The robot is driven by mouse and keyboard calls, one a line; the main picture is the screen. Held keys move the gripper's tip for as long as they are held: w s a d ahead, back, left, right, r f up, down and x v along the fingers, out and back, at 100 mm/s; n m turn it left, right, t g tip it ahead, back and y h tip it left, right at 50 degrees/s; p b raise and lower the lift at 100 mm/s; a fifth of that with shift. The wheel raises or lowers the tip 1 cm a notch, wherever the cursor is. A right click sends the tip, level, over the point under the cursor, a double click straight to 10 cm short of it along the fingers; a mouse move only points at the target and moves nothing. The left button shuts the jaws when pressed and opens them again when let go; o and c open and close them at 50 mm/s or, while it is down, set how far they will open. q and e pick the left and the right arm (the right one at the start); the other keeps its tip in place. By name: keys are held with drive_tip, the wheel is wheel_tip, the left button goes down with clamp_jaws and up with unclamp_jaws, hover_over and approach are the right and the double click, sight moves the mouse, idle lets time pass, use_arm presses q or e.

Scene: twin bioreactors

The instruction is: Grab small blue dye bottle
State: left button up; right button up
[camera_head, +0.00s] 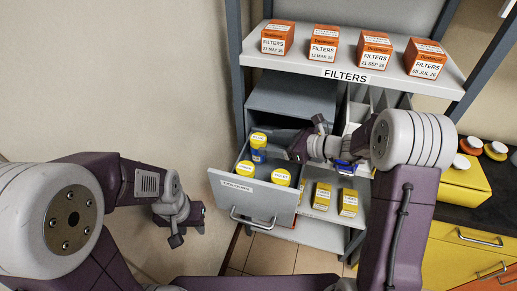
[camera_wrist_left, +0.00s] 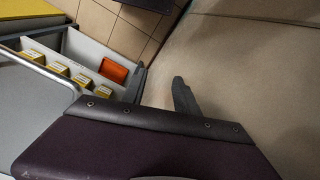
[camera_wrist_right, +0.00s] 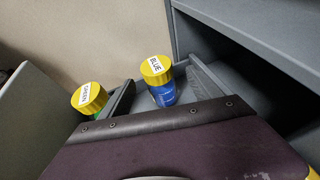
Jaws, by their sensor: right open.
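The blue dye bottle (camera_head: 259,148) has a yellow cap and stands upright at the back of an open grey drawer (camera_head: 248,200). In the right wrist view the blue bottle (camera_wrist_right: 160,82), its cap marked BLUE, appears between the two spread fingers of my right gripper (camera_wrist_right: 161,71). I cannot tell whether a finger touches it. In the head view my right gripper (camera_head: 284,146) is open just right of the bottle. My left gripper (camera_head: 190,222) is low at the left, away from the drawer; its fingers (camera_wrist_left: 160,76) are apart and empty.
A green bottle (camera_wrist_right: 90,98) stands near the blue one, and a violet-labelled bottle (camera_head: 281,178) is in the drawer's right part. The FILTERS shelf (camera_head: 340,70) with orange boxes is above. Small yellow boxes (camera_head: 349,202) sit on a lower shelf right of the drawer.

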sight(260, 138)
drive_tip(key=x, duration=0.6)
drive_tip(key=shift+s+a, duration=0.1)
drive_tip(key=shift+a, duration=0.1)
clamp_jaws()
drive_tip(key=r, duration=0.4)
drive_tip(key=shift+s+d+r+p, duration=0.15)
drive_tip(key=shift+d+r+p, duration=0.2)
drive_tip(key=shift+d+p, duration=0.05)
drive_tip(key=w+r+v, duration=0.1)
drive_tip(key=v, duration=1.1)
drive_tip(key=shift+s+r, duration=0.2)
drive_tip(key=shift+r, duration=0.2)
